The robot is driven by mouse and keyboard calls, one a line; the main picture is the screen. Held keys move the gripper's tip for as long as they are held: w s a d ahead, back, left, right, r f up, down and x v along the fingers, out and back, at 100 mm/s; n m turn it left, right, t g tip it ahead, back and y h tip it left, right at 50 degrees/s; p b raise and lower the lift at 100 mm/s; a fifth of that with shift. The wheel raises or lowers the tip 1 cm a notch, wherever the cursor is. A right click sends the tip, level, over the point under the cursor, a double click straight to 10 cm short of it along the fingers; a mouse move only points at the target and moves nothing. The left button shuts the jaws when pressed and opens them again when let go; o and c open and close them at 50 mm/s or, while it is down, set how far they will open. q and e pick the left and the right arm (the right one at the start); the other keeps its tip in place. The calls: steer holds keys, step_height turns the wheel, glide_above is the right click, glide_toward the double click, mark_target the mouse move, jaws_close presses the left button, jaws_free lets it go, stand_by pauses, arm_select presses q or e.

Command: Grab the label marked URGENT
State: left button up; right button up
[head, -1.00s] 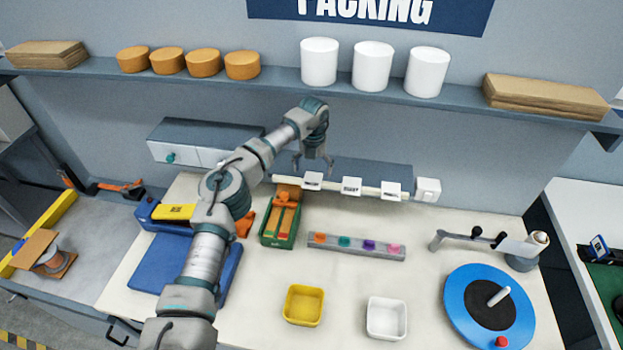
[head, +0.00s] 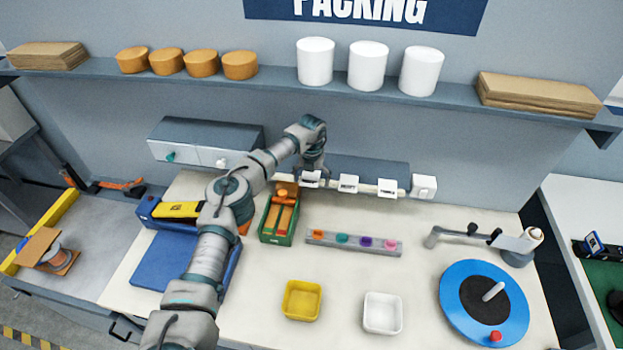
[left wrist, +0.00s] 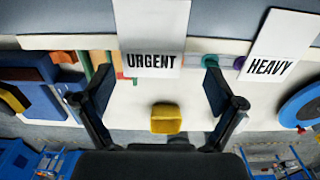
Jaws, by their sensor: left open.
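The URGENT label (left wrist: 152,62) is a white card with black letters. In the left wrist view it hangs from the top edge, between and beyond my spread fingers. My left gripper (left wrist: 158,85) is open and empty, with one dark finger on each side of the label's lower end. In the head view my left gripper (head: 312,166) is just above the leftmost label (head: 311,180) on the rail; the print there is too small to read. Whether the fingers touch the card cannot be told. My right gripper is not in view.
The HEAVY label (left wrist: 270,62) is close on the right; another label (head: 387,189) hangs farther along the rail. A green tray (head: 279,222) stands below left. A strip with coloured pegs (head: 354,243), a yellow bin (head: 301,301) and a white bin (head: 382,313) are in front.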

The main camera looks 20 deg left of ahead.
arm_select(q)
steer(key=shift+d+f, duration=0.1)
steer(key=shift+d, duration=0.05)
steer(key=shift+a, duration=0.2)
steer(key=shift+a+f, duration=0.2)
steer(key=shift+a, duration=0.4)
steer(key=shift+a+f, duration=0.1)
steer(key=shift+a, duration=0.2)
steer(key=c, duration=0.4)
steer(key=shift+c, duration=1)
steer(key=shift+d, duration=0.3)
steer(key=shift+c, duration=0.9)
steer(key=shift+s+d, duration=0.1)
steer(key=shift+d, duration=0.15)
steer(key=shift+c, duration=0.6)
steer(key=shift+s+d, duration=0.1)
steer(key=shift+d, duration=0.2)
steer(key=shift+c, duration=0.9)
steer(key=shift+s+a, duration=0.1)
steer(key=shift+a, duration=0.25)
steer(key=shift+d, duration=0.1)
steer(key=shift+c, duration=0.2)
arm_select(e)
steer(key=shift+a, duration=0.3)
